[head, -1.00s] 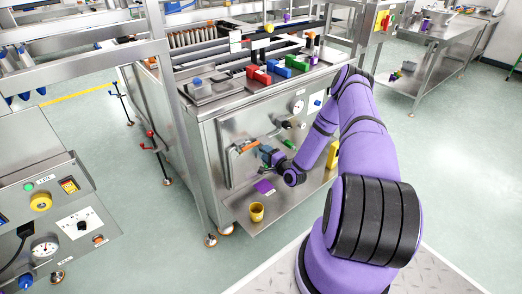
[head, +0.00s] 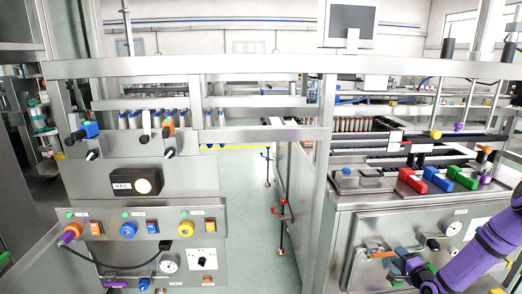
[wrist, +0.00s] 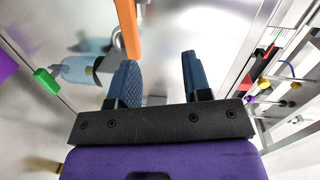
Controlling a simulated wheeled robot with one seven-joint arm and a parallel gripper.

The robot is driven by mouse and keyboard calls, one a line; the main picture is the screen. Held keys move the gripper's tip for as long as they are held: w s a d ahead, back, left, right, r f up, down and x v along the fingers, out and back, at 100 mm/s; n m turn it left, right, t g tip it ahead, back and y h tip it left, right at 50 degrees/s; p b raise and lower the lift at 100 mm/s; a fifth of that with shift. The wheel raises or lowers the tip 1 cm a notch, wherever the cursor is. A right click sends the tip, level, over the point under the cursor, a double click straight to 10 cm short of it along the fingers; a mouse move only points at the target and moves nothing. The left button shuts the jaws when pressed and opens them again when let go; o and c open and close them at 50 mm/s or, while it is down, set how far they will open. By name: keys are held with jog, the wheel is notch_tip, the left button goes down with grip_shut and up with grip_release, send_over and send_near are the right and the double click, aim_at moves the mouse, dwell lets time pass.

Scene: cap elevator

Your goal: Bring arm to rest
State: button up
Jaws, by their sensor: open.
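My gripper (wrist: 160,78) is open and empty, with its two dark blue fingers apart in the wrist view. In the head view my gripper (head: 400,262) is low at the right, in front of the steel cabinet's front panel (head: 347,262). An orange handle (wrist: 127,28) is just beyond the left finger in the wrist view; the orange handle also shows in the head view (head: 383,254), left of my gripper. I cannot tell whether a finger touches it. My purple arm enters the head view from the right edge.
A control console (head: 150,225) with coloured knobs stands at the left. Open floor (head: 243,180) shows between console and cabinet. A green-tipped part (wrist: 45,83) is left in the wrist view.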

jog(key=w+a+r+n+g, duration=0.2)
jog(key=r+n, duration=0.2)
jog(key=r, duration=0.6)
jog(key=w+a+r+n+g, duration=0.2)
jog(key=r+n+g, duration=0.1)
jog(key=r, duration=0.8)
jog(key=s+a+r+n+g+h, duration=0.15)
jog(key=s+a+r, duration=0.25)
jog(key=r, duration=0.5)
jog(key=s+a+r+n+g+h, duration=0.1)
jog(key=s+a+r+n+h, duration=0.2)
jog(key=r, duration=0.5)
jog(key=s+a+r+g, duration=0.1)
jog(key=s+a+r, duration=0.25)
jog(key=s, duration=0.25)
jog(key=s+a+r+y, duration=0.1)
jog(key=s+a+r, duration=0.1)
jog(key=s+r, duration=0.25)
jog(key=s+a+r+g, duration=0.1)
jog(key=s+a+r, duration=0.2)
jog(key=s, duration=0.3)
jog(key=s+a+r+n+g+y, duration=0.1)
jog(key=s+a, duration=0.1)
jog(key=s, duration=0.7)
jog(key=s+a+r+n+g+y, duration=0.1)
jog(key=s+a+n, duration=0.1)
jog(key=s, duration=0.7)
jog(key=shift+s+a+r, duration=0.15)
jog(key=shift+s+a, duration=0.25)
jog(key=shift+a, duration=0.25)
